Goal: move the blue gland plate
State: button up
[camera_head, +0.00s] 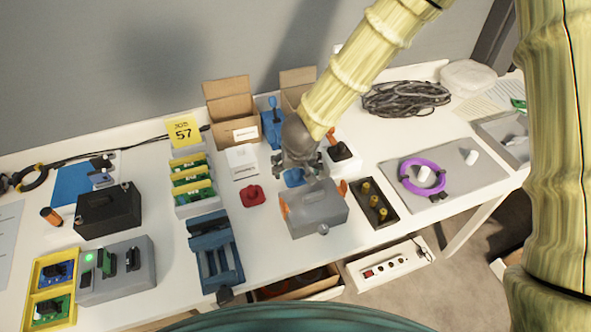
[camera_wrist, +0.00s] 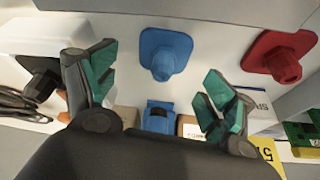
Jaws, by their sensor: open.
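The blue gland plate (camera_head: 293,177) lies on the white table just behind a grey box (camera_head: 318,212), partly hidden by my gripper in the head view. In the wrist view the blue gland plate (camera_wrist: 165,52) shows whole, a flat plate with a stub gland, lying ahead of my fingers. My gripper (camera_head: 299,172) is above it in the head view. In the wrist view my gripper (camera_wrist: 158,80) has its green-padded fingers spread apart, with nothing between them. Whether a finger touches the plate cannot be told.
A red gland plate (camera_head: 252,195) lies to the left, and a black one (camera_head: 339,150) sits on a white box at right. A blue vise (camera_head: 215,252), a dark tray (camera_head: 374,203) and open cartons (camera_head: 231,100) stand around. Bare table shows left of the red plate.

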jog(key=v, duration=0.9)
dwell(0.5)
